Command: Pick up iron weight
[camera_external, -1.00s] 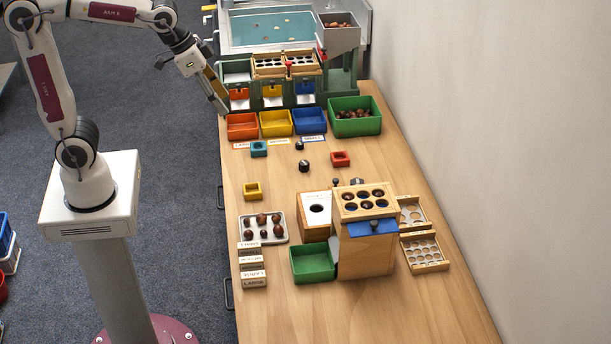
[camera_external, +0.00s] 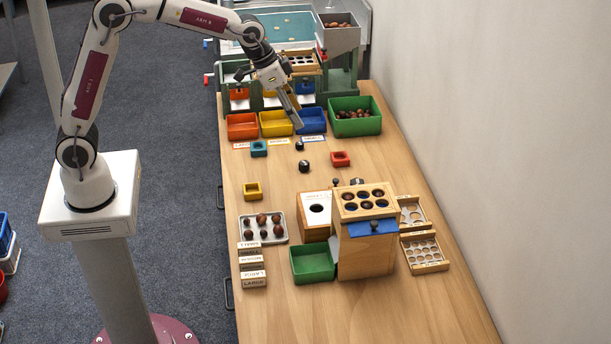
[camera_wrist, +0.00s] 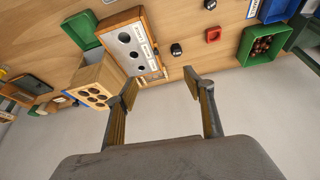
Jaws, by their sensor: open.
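Two small dark pieces that look like iron weights stand on the table. The nearer, larger dark weight (camera_external: 305,166) is on the bare wood in the external view. The smaller dark weight (camera_external: 300,146) stands behind it. In the wrist view one dark weight (camera_wrist: 177,49) shows above the jaws and another (camera_wrist: 210,4) is at the top edge. My gripper (camera_external: 297,116) is above the area of the yellow and blue bins, behind both weights in the external view. Its two fingers are apart and empty in the wrist view (camera_wrist: 161,80).
Orange (camera_external: 242,126), yellow (camera_external: 276,124) and blue (camera_external: 311,121) bins line the back, beside a green bin (camera_external: 355,126) of chestnuts. Small teal (camera_external: 259,149), red (camera_external: 340,159) and yellow (camera_external: 253,191) blocks surround the weights. A wooden box (camera_external: 366,252) stands in front.

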